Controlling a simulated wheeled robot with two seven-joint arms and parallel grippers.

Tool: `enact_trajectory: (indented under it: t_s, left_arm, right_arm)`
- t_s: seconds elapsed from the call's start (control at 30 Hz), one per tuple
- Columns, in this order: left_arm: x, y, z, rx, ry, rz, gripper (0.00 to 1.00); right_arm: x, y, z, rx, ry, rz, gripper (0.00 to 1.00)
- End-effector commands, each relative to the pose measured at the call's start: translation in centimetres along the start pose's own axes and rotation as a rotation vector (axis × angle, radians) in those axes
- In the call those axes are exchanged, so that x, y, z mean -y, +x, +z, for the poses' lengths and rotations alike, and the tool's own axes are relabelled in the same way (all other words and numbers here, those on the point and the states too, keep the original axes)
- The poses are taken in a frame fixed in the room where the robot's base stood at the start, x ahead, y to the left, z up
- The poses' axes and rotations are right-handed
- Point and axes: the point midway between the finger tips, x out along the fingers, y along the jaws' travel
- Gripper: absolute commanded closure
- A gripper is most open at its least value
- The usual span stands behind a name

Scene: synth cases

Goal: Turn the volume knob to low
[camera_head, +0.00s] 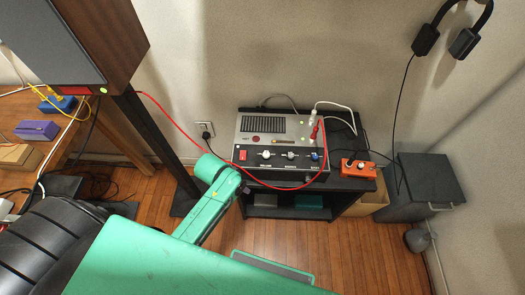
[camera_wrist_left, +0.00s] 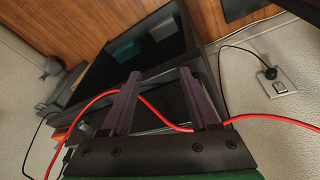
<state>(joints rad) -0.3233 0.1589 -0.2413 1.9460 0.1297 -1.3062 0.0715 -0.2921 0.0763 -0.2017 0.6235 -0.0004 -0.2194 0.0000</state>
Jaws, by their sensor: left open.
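The grey audio device (camera_head: 285,143) sits on the black cabinet (camera_head: 345,183). A row of knobs runs along its front panel. The volume knob (camera_head: 265,154) is the left one, pale and round, above a label; its pointer is too small to read. A middle knob (camera_head: 290,155) and a blue knob (camera_head: 314,155) are to its right. My left arm reaches up to just left of the device in the head view; its fingers are hidden there. In the wrist view my left gripper (camera_wrist_left: 160,75) is open, with no knob seen between its fingers. My right gripper is not in view.
A red cable (camera_head: 180,127) droops across the device's front; in the wrist view it (camera_wrist_left: 158,112) passes behind my fingers. An orange box (camera_head: 352,168) sits right of the device. A speaker (camera_head: 105,35) stands at left. A dark bin (camera_head: 425,185) is at right.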

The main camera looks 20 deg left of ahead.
Motion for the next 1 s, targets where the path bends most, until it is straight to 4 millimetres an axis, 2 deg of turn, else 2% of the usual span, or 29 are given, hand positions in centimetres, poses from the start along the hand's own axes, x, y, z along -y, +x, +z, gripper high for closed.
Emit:
enact_trajectory:
  t_s: [0.13,0.2,0.33,0.5,0.67,0.8,0.9,1.0]
  left_arm:
    - [-2.9,-5.7,-4.4,-0.041,0.052,0.061,0.39]
    - [-4.7,-7.2,-6.2,-0.036,0.088,0.1,0.39]
    - [-7.0,-8.3,-8.8,-0.009,0.143,0.143,0.39]
    - [-8.7,-9.3,-11.8,0.051,0.209,0.155,0.39]
    - [-8.5,-11.0,-14.8,0.145,0.249,0.1,0.39]
    - [-6.3,-13.5,-17.2,0.239,0.233,0.002,0.39]
    - [-5.1,-14.8,-18.1,0.279,0.208,-0.045,0.39]
    - [-4.7,-14.7,-18.1,0.296,0.197,-0.057,0.39]
  right_arm:
    - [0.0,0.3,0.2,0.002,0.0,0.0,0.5]
    - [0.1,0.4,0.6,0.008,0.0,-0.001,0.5]
    - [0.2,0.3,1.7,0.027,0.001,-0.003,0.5]
    - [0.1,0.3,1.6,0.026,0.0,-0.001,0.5]
    - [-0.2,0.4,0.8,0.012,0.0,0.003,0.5]
    - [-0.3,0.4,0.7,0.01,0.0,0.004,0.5]
    - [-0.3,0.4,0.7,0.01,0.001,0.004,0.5]
    - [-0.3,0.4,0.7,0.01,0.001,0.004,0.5]
